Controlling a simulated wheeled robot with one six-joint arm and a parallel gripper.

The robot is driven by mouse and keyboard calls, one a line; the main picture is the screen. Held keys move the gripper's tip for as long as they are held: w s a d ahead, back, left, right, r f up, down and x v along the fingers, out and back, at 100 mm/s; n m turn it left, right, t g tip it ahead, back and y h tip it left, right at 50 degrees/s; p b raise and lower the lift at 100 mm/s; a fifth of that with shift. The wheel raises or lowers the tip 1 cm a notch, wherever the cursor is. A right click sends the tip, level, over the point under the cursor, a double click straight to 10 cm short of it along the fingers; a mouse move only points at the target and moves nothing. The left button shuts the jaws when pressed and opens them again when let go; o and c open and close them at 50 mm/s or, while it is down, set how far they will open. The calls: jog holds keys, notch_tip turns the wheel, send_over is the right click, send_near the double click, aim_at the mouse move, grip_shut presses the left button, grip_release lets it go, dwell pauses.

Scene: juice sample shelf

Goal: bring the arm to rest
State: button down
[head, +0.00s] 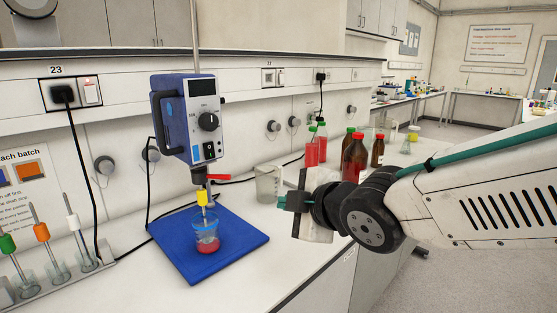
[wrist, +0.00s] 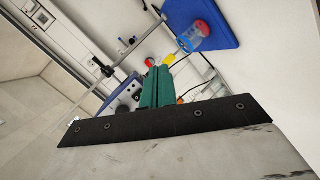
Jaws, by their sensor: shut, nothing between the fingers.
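My gripper (head: 281,201) is shut and empty. It is held in the air at the end of my white arm, above the front part of the bench and to the right of the blue mat (head: 178,247). In the wrist view its green fingers (wrist: 157,87) are together with nothing between them. A blue overhead stirrer (head: 188,118) hangs on a rod over the mat. Below its yellow-marked shaft stands a clear beaker (head: 207,240) with red liquid. The beaker also shows in the wrist view (wrist: 190,38), apart from the fingers.
Red and brown bottles (head: 355,158) with red or green caps stand farther right, partly behind my arm. A rack (head: 50,277) with orange, green and white-handled stirrers is at the left. The bench front between mat and edge is clear.

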jog(key=s+d+f+m+g+h, duration=0.1)
jog(key=d+f+m+h, duration=0.1)
jog(key=d+m, duration=0.15)
jog(key=s+d+f+m+g+h, duration=0.1)
jog(key=s+d+f+m+h, duration=0.15)
jog(key=d, duration=0.25)
jog(key=s+d+m+g+h, duration=0.3)
jog(key=s+d+m+g, duration=0.4)
jog(key=s+d+m, duration=0.7)
jog(key=s+d, duration=0.3)
jog(key=shift+s+f+g, duration=0.3)
jog(key=shift+s+f, duration=0.1)
